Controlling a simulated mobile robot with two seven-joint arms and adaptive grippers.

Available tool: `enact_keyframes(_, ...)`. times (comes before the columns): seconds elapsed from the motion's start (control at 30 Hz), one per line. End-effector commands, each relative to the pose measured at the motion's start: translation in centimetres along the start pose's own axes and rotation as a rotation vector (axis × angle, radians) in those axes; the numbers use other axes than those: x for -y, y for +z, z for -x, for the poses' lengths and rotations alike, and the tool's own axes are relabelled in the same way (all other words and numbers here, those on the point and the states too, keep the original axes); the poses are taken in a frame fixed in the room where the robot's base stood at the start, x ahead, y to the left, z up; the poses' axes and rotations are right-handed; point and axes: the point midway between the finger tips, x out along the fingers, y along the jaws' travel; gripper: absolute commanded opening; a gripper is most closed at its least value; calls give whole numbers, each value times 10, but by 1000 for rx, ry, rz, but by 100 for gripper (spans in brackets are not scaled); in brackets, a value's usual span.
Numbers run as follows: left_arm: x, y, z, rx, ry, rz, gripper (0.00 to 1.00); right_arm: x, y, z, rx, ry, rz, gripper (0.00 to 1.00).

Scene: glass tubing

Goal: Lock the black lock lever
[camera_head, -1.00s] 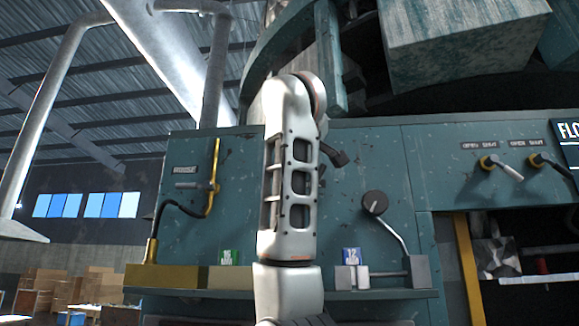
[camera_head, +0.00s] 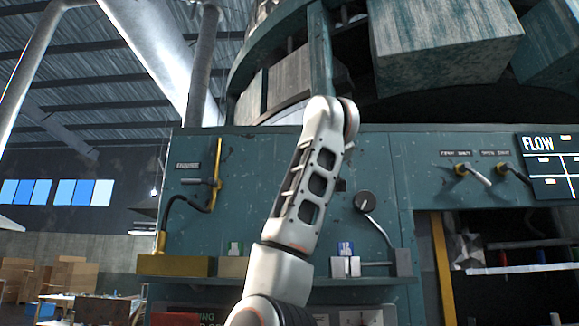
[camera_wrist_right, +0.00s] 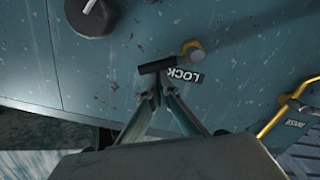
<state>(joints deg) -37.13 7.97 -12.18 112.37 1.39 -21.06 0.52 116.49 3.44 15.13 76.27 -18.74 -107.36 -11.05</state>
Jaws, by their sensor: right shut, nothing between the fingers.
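In the right wrist view, the black lock lever (camera_wrist_right: 158,66) is a short dark bar that reaches left from a brass pivot (camera_wrist_right: 193,50) on the teal panel. A black LOCK label (camera_wrist_right: 186,76) with upside-down white letters sits just below it. My right gripper (camera_wrist_right: 153,97) is shut and empty, with its fingertips just below the lever in the picture; I cannot tell whether they touch it. In the head view, my white right arm stands in front of the panel and hides most of this area. My left gripper is not in view.
In the head view, the teal panel (camera_head: 385,180) carries a round knob (camera_head: 365,202) with a metal arm, a yellow pipe lever (camera_head: 216,180) and two small levers at upper right. A FLOW board (camera_head: 550,165) hangs at right. A dark knob (camera_wrist_right: 92,15) shows in the wrist view.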

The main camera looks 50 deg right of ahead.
Motion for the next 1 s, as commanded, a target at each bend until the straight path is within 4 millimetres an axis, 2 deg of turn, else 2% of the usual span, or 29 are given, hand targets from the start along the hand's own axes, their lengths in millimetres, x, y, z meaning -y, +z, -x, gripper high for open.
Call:
enact_keyframes(0.2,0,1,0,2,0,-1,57,-6,14,-5,-1,-12,-195,0)
enact_keyframes(0.5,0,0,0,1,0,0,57,-8,27,-6,0,-21,-392,0)
enact_keyframes(1.0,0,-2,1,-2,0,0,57,-7,34,-7,2,-24,-495,0)
